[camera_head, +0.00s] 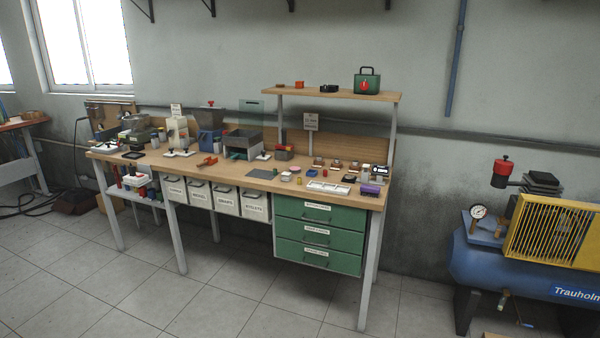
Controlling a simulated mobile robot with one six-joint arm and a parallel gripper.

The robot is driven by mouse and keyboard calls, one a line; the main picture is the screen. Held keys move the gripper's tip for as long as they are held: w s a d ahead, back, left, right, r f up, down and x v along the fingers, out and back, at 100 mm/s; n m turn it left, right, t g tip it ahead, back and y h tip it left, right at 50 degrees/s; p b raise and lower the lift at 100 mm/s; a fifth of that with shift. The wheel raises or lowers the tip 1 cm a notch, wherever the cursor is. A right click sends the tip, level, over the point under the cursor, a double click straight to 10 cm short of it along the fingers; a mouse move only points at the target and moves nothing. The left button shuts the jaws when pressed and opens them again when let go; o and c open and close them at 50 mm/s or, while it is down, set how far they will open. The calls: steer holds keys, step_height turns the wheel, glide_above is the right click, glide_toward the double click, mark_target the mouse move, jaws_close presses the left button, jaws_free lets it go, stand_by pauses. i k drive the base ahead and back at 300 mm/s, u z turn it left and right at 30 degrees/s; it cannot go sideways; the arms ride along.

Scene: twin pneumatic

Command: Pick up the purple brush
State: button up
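A small purple item (370,189) lies at the front right corner of the wooden workbench top (232,174). It is the only clearly purple thing I make out, and it is too small to tell whether it is the brush. A white tray (328,187) lies just left of it, and small dark and metal items stand just behind it. My gripper is not in view.
Green drawers (317,232) and white labelled bins (226,200) hang under the bench. A raised shelf (338,94) holds a green box (367,82). A blue compressor (500,265) stands at right. The tiled floor (215,305) in front is clear.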

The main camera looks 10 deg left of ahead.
mark_target(369, 190)
steer(key=u, duration=0.25)
steer(key=i, duration=1.6)
steer(key=u, duration=0.25)
